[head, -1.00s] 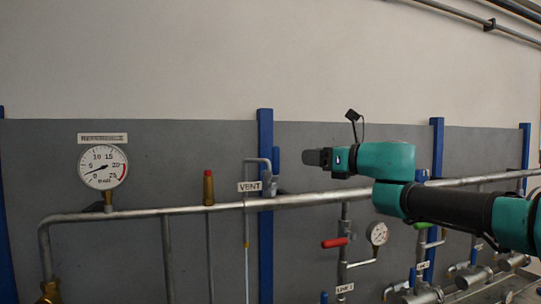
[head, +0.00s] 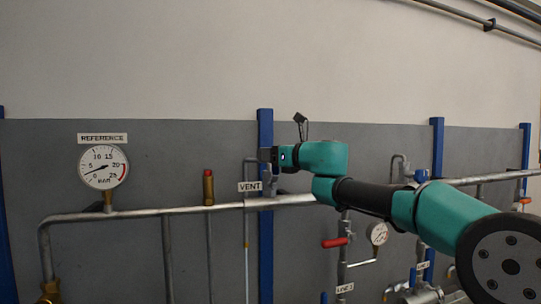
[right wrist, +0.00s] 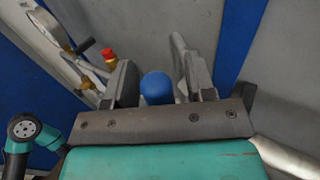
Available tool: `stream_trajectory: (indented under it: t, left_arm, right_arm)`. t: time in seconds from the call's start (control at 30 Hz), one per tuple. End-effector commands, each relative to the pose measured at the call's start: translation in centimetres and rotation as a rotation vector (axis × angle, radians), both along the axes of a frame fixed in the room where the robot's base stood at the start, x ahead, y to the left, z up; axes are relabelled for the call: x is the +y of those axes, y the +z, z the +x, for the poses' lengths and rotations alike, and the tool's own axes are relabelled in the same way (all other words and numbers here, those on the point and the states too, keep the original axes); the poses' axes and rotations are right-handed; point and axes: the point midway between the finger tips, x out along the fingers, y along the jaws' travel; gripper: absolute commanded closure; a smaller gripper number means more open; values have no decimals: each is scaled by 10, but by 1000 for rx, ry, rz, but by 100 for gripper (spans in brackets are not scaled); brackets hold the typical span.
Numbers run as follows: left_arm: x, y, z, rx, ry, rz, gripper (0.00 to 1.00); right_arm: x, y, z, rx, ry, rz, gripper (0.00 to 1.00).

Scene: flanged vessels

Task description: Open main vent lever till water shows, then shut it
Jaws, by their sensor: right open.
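The vent lever shows in the right wrist view as a blue rounded handle end (right wrist: 156,90). It stands between the two fingers of my right gripper (right wrist: 157,72), which are apart, with a gap visible on the right side. In the head view my right gripper (head: 271,155) is at the vent valve, in front of the blue post, and hides most of the lever. The VENT label (head: 249,187) is just left of it. The thin vent pipe (head: 246,235) runs down below the label; I cannot tell whether water shows in it. My left gripper is not in view.
The reference gauge (head: 103,167) is at left, its needle low. A brass fitting with a red top (head: 208,187) stands on the horizontal pipe (head: 150,212). A red lever (head: 335,243) and small gauge (head: 377,233) sit below my right arm.

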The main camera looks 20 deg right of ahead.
Motion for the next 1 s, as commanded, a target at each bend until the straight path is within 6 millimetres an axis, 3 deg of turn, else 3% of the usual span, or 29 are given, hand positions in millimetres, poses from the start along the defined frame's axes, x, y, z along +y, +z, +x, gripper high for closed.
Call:
stream_trajectory:
  t: [0.27, 0.77, 1.0]
  left_arm:
    - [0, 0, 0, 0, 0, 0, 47]
    - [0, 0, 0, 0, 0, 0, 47]
    - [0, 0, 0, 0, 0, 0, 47]
  right_arm:
    - [0, 0, 0, 0, 0, 0, 51]
    - [0, 0, 0, -1, 0, -1, 99]
    - [0, 0, 0, -1, 0, -1, 100]
